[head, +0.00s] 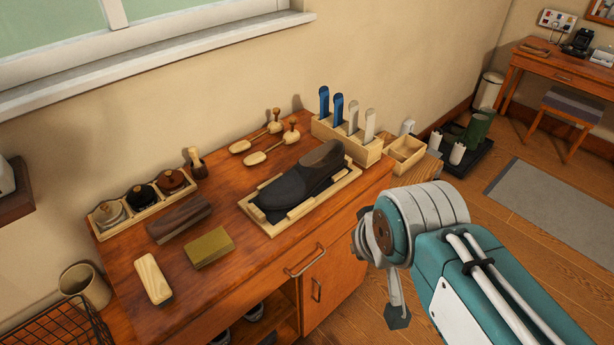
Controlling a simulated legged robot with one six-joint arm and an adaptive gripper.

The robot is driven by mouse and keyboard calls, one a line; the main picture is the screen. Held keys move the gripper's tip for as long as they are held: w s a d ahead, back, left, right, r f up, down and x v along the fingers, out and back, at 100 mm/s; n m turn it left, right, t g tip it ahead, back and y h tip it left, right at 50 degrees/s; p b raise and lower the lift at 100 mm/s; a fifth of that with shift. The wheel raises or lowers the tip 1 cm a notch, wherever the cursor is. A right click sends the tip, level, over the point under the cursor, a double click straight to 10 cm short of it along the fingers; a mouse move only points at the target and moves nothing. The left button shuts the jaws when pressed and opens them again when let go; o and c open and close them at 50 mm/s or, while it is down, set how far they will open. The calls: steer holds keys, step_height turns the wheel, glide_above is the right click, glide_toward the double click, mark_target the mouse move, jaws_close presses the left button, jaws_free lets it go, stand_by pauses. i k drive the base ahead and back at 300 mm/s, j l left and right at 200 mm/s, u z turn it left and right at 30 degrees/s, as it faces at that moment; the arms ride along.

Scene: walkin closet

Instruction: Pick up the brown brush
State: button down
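A dark brown brush (180,218) lies on the wooden cabinet top (245,270), toward its left side. It sits just in front of a tray with several round jars. A yellowish block (209,248) lies in front of it to the right, and a pale wooden brush or block (153,279) lies in front to the left. My gripper (380,275) is off the cabinet's front right, well apart from the brown brush. Part of it is hidden behind my wrist, so its opening does not show clearly. I see nothing held in it.
A dark shoe (300,183) rests on a framed mat right of the brush. Behind are two shoe trees (270,148) and a wooden holder (345,142) with blue and pale handles. A jar tray (140,210) and small brush (196,163) stand behind. A wire basket (60,328) is front left.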

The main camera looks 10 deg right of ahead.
mark_target(168, 226)
steer(key=i+j+u, duration=0.1)
steer(key=u, duration=0.25)
steer(key=j+u, duration=0.1)
steer(key=u, duration=0.2)
steer(key=i+u, duration=0.15)
steer(key=u, duration=0.2)
